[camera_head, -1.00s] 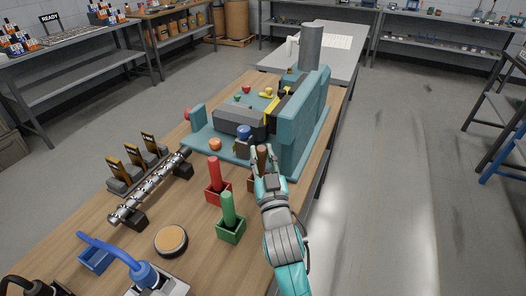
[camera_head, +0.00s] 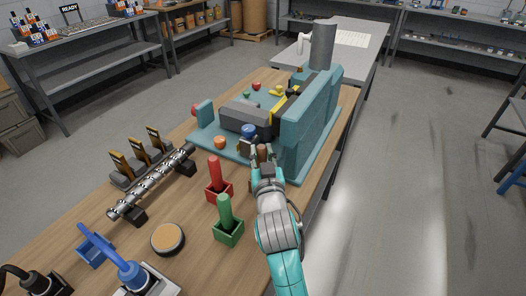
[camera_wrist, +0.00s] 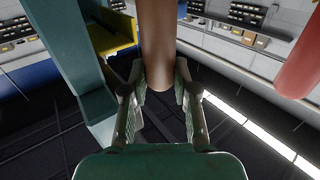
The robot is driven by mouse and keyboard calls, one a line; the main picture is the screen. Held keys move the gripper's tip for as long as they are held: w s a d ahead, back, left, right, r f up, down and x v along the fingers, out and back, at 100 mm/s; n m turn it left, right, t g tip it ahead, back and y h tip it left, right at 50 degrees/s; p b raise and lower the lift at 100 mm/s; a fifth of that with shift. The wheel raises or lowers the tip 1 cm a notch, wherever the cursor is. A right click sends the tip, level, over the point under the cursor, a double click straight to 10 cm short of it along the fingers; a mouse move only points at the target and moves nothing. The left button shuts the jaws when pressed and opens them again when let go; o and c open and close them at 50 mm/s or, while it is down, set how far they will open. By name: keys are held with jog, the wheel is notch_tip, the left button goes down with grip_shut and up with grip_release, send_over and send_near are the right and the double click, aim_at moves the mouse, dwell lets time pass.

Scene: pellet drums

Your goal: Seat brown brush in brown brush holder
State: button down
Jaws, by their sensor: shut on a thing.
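The brown brush (camera_head: 262,153) is upright between the fingers of my gripper (camera_head: 264,161), beside the teal machine. In the wrist view its smooth brown handle (camera_wrist: 158,40) stands between the two fingers of my gripper (camera_wrist: 158,80), which are shut on it. I cannot make out the brown brush holder; my gripper and wrist cover the area just right of the red holder. Whether the brush's lower end touches anything is hidden.
A red brush (camera_head: 214,170) and a green brush (camera_head: 225,209) stand in their holders left of my arm. The teal machine (camera_head: 300,125) rises close behind my gripper. A round tan-topped disc (camera_head: 168,239) and a blue holder (camera_head: 95,249) lie nearer.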

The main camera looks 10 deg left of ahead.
jog(key=shift+f, duration=0.25)
jog(key=c, duration=0.9)
grip_release()
jog(key=shift+r, duration=0.1)
jog(key=v, duration=1.2)
